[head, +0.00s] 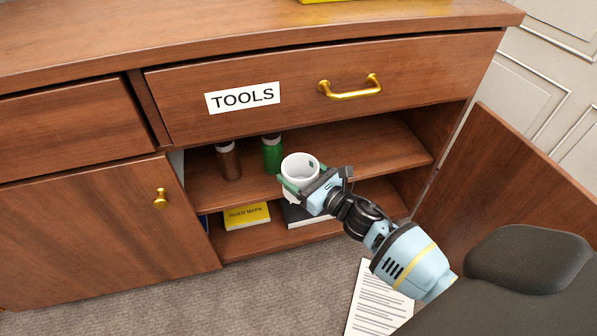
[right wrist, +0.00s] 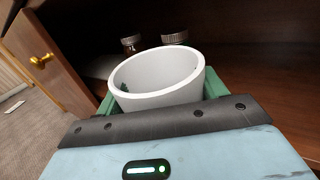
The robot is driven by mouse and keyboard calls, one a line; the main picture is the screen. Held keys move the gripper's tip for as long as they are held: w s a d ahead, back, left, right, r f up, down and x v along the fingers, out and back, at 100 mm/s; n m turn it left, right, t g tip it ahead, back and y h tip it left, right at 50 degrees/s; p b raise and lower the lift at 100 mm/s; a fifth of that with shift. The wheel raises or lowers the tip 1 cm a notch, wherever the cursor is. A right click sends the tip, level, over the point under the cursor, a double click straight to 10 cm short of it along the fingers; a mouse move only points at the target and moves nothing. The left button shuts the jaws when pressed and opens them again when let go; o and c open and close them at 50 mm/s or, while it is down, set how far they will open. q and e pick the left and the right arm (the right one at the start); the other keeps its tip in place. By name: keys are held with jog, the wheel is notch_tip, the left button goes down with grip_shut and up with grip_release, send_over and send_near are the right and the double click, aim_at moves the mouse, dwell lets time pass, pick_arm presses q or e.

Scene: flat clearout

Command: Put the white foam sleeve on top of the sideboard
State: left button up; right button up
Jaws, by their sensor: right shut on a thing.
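The white foam sleeve (head: 299,172) is a hollow white cup-like ring, held upright or slightly tilted in my right gripper (head: 298,184). The right gripper is shut on it, with green fingers on either side. The sleeve (right wrist: 158,76) fills the middle of the right wrist view, its open top facing up. It is in front of the open cupboard section of the sideboard (head: 170,45), below the drawer labelled TOOLS. The sideboard's wooden top shows along the upper edge of the head view. My left gripper is not in view.
A brown bottle (head: 229,160) and a green bottle (head: 272,154) stand on the cupboard shelf. A yellow River Maps book (head: 246,216) lies below. The open door (head: 510,190) stands at right. A yellow item (head: 336,2) sits on the top; bare top lies left of it.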

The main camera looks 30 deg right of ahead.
jog(key=s+a+r+m+h, duration=0.1)
jog(key=s+a+r+h, duration=0.1)
jog(key=s+r, duration=0.6)
jog(key=s+a+r+m+h, duration=0.1)
jog(key=s+a+r, duration=0.3)
jog(key=s+r, duration=0.4)
jog(key=s+h, duration=0.1)
jog(key=s, duration=0.1)
jog(key=shift+s+r+m+t, duration=0.2)
jog(key=shift+s+m+t, duration=0.1)
jog(key=shift+s+m, duration=0.1)
jog(key=shift+w+a, duration=0.1)
